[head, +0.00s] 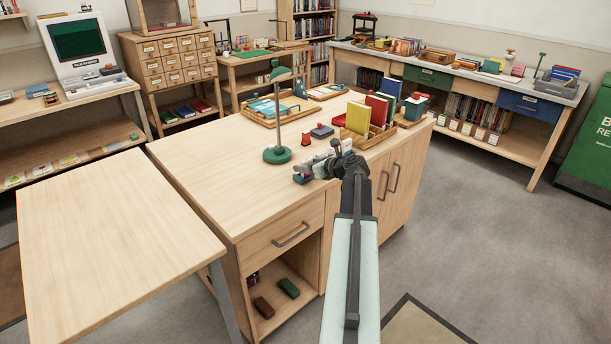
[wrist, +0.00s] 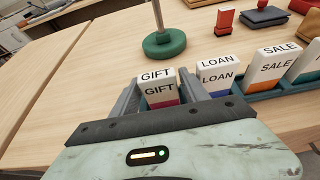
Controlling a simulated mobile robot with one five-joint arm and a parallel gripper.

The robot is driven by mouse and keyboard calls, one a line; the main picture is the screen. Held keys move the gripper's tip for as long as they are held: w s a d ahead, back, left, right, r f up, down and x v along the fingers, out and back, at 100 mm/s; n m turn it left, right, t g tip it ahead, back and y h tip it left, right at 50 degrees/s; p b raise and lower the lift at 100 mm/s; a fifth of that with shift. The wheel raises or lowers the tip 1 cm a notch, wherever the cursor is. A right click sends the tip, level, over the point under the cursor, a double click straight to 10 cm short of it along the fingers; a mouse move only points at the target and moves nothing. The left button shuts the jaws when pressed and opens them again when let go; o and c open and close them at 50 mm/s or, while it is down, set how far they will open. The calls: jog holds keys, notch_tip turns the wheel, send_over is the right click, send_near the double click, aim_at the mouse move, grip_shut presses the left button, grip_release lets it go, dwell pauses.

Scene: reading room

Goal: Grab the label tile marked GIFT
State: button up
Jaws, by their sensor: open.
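The GIFT tile (wrist: 158,88) is white with a red lower part and stands at the left end of a row of label tiles in a dark teal rack (wrist: 265,86), in the wrist view. My gripper (wrist: 160,88) is open, with one finger on each side of the GIFT tile. I cannot tell whether the fingers touch it. The LOAN tile (wrist: 217,76), with a blue lower part, stands just right of the right finger. In the head view my gripper (head: 317,168) is low over the desk's front edge, and the tile lettering is too small to read.
A SALE tile (wrist: 273,64) with orange stands further right in the rack. The green lamp base (wrist: 164,43) is behind the tiles. A red stamp (wrist: 224,20) and a dark pad (wrist: 263,15) lie beyond. The desk's left part (head: 215,140) is clear.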

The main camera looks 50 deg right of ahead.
aim_at(307, 159)
grip_shut()
notch_tip(307, 159, up, 10)
jog(key=p, duration=1)
jog(key=shift+r, duration=0.15)
